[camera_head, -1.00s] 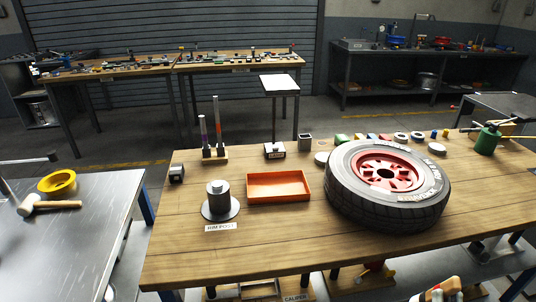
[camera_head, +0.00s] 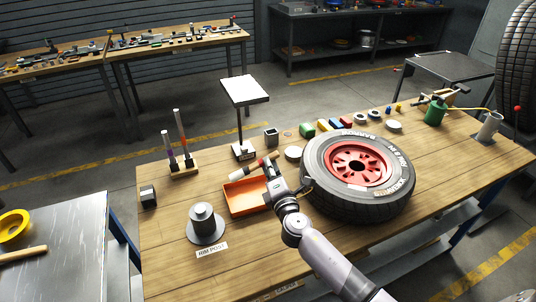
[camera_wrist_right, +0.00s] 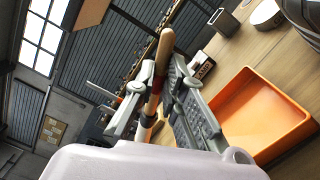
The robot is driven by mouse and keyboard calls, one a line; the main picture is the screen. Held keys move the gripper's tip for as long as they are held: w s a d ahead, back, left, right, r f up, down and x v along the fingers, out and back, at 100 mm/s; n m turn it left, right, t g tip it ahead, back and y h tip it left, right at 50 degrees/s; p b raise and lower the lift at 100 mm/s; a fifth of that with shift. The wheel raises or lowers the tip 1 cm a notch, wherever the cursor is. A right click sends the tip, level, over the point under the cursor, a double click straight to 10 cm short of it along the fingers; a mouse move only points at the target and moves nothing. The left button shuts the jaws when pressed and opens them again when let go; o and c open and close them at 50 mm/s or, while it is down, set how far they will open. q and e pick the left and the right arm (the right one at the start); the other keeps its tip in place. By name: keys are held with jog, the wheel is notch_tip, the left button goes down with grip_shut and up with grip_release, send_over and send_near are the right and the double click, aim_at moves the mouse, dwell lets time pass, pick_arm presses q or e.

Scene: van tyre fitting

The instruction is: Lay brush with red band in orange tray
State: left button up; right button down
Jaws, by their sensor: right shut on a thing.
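The orange tray (camera_head: 243,205) lies on the wooden bench, left of the wheel; no object shows on its visible floor. My right gripper (camera_head: 273,172) is shut on the brush (camera_head: 261,164), held above the tray's far side. The brush has a wooden handle, a red band and a pale end pointing left in the head view. In the right wrist view the brush handle (camera_wrist_right: 164,58) stands between the fingers, and the orange tray (camera_wrist_right: 262,115) is to the right. The fingers partly cover the brush. My left gripper is not in view.
A small stand with a white plate (camera_head: 245,90) is behind the tray.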

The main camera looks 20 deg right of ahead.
jog(key=f+b, duration=0.9)
jog(key=shift+w+f, duration=0.35)
dwell(0.3)
jog(key=c, duration=1.6)
grip_release()
jog(key=shift+s, duration=0.1)
